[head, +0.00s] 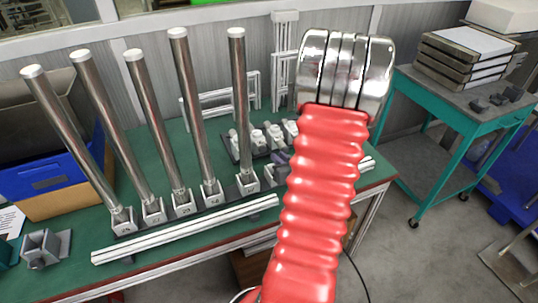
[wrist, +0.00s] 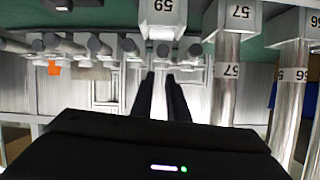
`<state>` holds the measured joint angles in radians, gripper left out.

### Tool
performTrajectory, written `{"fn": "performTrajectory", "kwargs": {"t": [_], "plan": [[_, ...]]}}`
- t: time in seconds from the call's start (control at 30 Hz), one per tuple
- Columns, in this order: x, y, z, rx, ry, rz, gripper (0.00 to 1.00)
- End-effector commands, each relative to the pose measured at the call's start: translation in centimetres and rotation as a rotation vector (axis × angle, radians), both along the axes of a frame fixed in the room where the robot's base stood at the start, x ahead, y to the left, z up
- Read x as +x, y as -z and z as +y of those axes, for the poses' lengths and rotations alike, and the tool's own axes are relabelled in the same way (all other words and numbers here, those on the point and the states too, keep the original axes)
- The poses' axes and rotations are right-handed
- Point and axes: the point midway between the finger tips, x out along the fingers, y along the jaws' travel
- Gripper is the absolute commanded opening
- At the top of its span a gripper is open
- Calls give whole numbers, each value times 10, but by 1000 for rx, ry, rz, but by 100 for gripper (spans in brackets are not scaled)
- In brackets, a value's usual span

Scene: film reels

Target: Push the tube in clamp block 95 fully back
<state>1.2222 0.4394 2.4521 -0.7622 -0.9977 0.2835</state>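In the head view, five shiny tubes with pale caps stand in a row of clamp blocks (head: 182,203) on the green bench. The tubes fan out, the leftmost (head: 75,140) leaning most to the left and the rightmost (head: 239,105) nearly upright. The block numbers are too small to read there. The wrist view is upside down. It shows one block (wrist: 162,18) at top centre, another block with a tube (wrist: 228,85) right of it, and a further tube (wrist: 287,95); I cannot tell which is 95. My gripper (wrist: 161,76) has its two black fingers apart, with nothing seen between them.
A white rail (head: 185,229) lies in front of the blocks. A dark tray (head: 229,150) of small fittings and white frames (head: 225,100) stand behind. A blue bin (head: 50,175) is at left, a teal cart (head: 470,100) at right. My red arm hides the bench's right part.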

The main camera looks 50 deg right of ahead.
Motion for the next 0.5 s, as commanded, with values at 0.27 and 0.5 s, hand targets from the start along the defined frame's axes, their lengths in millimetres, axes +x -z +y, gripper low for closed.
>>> {"fn": "performTrajectory", "kwargs": {"t": [0.27, 0.5], "plan": [[-6, -4, 4, 290, 134, -139, 0], [-10, -3, 8, 560, 270, -268, 0]]}}
